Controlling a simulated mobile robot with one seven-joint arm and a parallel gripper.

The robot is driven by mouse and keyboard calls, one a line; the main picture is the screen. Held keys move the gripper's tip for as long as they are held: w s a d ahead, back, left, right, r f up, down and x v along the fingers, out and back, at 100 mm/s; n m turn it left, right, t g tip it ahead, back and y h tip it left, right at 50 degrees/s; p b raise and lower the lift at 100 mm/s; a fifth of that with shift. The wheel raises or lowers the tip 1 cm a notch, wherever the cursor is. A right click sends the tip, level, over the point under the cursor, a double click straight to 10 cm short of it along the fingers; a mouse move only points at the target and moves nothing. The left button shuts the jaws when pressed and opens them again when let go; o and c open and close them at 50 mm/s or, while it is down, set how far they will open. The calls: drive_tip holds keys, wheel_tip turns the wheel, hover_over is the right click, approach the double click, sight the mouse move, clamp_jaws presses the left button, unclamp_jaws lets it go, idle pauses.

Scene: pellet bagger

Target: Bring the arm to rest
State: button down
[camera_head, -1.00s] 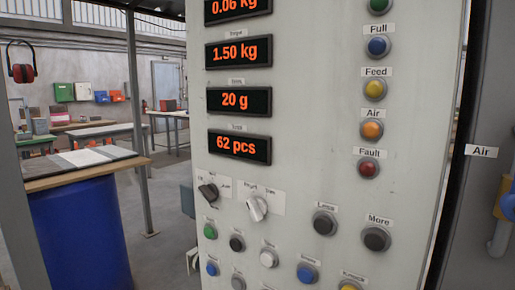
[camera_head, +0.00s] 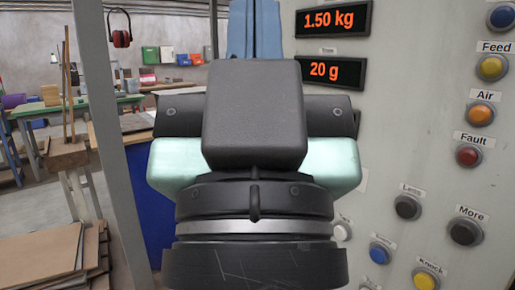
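My gripper (camera_head: 255,30) stands upright in the middle of the head view, seen from behind, with its dark wrist below and blue finger parts at the top edge. The fingertips run out of the picture at the top, so I cannot tell whether they are open or shut, or whether they hold anything. The gripper is in front of the left edge of the grey control panel (camera_head: 395,110) and hides part of it.
The panel shows displays reading 1.50 kg (camera_head: 333,19) and 20 g (camera_head: 331,71), and several buttons, including Fault (camera_head: 468,156) and More (camera_head: 465,231). A metal post (camera_head: 115,140) stands left of my gripper. Stacked boards (camera_head: 45,255) lie at the lower left.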

wheel_tip(320, 180, up, 19)
drive_tip(key=p, duration=1.6)
drive_tip(key=shift+p, duration=0.35)
